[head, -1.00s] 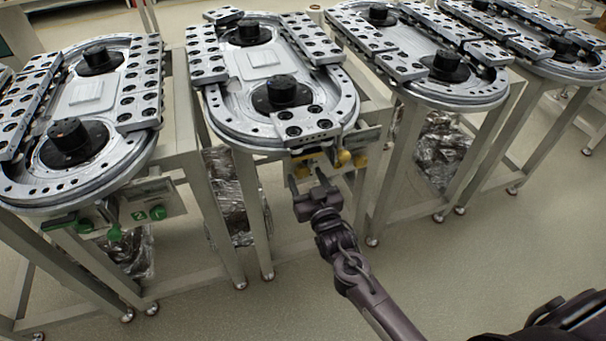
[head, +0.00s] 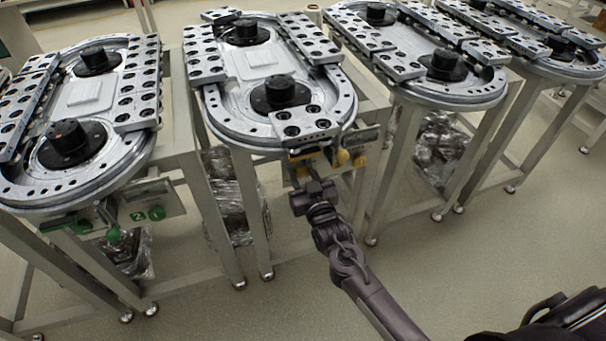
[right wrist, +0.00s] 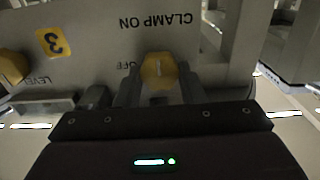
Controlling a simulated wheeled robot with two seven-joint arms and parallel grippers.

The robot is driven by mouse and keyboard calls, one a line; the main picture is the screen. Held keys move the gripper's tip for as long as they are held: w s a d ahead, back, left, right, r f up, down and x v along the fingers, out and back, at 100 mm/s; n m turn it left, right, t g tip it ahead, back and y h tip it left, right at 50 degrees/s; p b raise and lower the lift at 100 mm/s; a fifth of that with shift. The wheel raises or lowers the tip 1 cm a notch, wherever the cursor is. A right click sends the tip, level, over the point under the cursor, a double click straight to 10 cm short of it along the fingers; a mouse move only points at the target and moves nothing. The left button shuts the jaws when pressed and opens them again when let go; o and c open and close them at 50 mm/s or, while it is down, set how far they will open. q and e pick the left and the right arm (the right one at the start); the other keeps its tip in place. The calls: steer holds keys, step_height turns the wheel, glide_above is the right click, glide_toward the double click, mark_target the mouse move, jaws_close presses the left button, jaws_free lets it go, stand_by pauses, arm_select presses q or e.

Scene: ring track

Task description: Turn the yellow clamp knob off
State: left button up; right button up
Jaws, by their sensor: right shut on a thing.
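The yellow clamp knob (right wrist: 159,70) is in the middle of the right wrist view, on a pale panel with upside-down lettering "CLAMP ON" and "OFF". A short pale mark on the knob's face runs roughly up and down in that view. My right gripper (right wrist: 158,85) has one finger on each side of the knob and is shut on it. In the head view my right gripper (head: 304,174) is at the front of the second ring track (head: 225,128), its fingertips partly hiding the knob. My left gripper is in neither view.
Another yellow knob (right wrist: 12,66) sits near "LEVEL" and a yellow "3" label (right wrist: 53,42); this knob also shows in the head view (head: 342,157). A track with green knobs (head: 113,235) stands at left. Table legs (head: 248,215) flank the arm; the floor at right is open.

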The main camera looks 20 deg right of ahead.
steer(key=shift+n, duration=0.3)
steer(key=n+p, duration=0.1)
steer(key=n, duration=0.2)
steer(key=shift+r+p, duration=0.1)
steer(key=shift+p, duration=0.3)
steer(key=n+p, duration=0.2)
steer(key=n, duration=0.3)
steer(key=shift+a, duration=0.1)
steer(key=n+p, duration=0.1)
steer(key=n, duration=0.3)
steer(key=shift+n, duration=0.4)
steer(key=n, duration=0.2)
steer(key=n+p, duration=0.1)
steer(key=n, duration=0.1)
steer(key=shift+a+f, duration=0.1)
steer(key=shift+f, duration=0.2)
steer(key=shift+n+p, duration=0.3)
steer(key=o, duration=1)
